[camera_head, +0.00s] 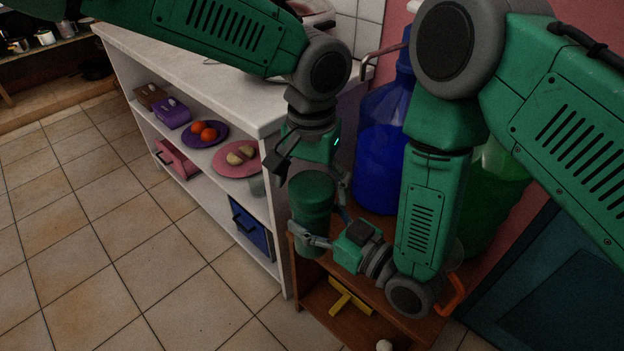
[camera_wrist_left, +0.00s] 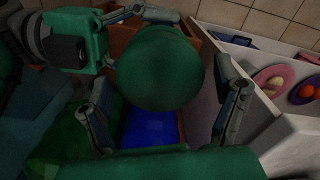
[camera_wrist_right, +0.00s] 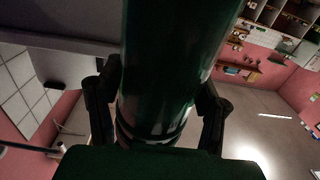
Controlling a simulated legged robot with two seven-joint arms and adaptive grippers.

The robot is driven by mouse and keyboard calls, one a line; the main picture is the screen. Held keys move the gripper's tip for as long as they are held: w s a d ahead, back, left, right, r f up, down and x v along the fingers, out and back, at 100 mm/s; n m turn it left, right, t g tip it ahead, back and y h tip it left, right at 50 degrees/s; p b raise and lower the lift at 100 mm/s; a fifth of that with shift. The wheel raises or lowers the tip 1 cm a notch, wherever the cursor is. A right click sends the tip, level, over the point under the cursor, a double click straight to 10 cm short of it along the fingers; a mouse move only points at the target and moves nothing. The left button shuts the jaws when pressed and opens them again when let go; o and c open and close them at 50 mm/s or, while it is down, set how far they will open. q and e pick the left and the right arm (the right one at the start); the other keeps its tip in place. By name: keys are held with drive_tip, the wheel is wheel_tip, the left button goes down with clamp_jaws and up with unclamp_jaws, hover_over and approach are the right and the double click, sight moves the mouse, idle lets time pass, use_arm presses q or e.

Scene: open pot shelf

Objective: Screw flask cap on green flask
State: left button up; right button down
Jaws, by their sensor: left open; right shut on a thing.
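The green flask (camera_head: 309,248) stands upright at the front corner of the wooden shelf. My right gripper (camera_head: 318,230) is shut on its side, and the flask fills the middle of the right wrist view (camera_wrist_right: 168,60). A darker green cap (camera_head: 312,188) sits at the top of the flask. In the left wrist view the cap's round top (camera_wrist_left: 160,68) lies between the fingers. My left gripper (camera_head: 314,170) is open just above the cap, a finger on either side. I cannot tell whether the fingers touch the cap or how far it is screwed on.
A large blue bottle (camera_head: 380,150) and a green bottle (camera_head: 495,190) stand close behind on the wooden shelf (camera_head: 385,312). A white counter (camera_head: 180,60) with plates and boxes is to the left. The tiled floor (camera_head: 110,240) is clear.

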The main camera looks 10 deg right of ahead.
use_arm(q)
drive_tip(key=c, duration=1.2)
drive_tip(key=m, duration=0.6)
drive_tip(key=o, duration=1.3)
wheel_tip(320, 180, up, 12)
drive_tip(key=shift+w+f, duration=0.1)
